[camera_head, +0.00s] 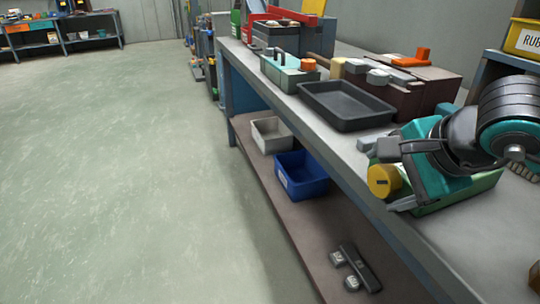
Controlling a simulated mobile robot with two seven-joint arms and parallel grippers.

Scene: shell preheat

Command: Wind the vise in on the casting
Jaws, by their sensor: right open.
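My right gripper (384,177) comes in from the right, over the near part of the bench. It is open, with one dark finger above and one below a round yellow knob (381,181). I cannot tell whether the fingers touch the knob. The knob is at the left end of a pale green unit (465,193), mostly hidden behind my gripper and wrist. I cannot tell for sure which thing is the vise, or make out a casting. My left gripper is out of view.
A black tray (345,125) lies beyond my gripper, with a brown box (440,88) beside it. The lower shelf holds grey (270,147) and blue (302,187) bins. Floor at left is clear.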

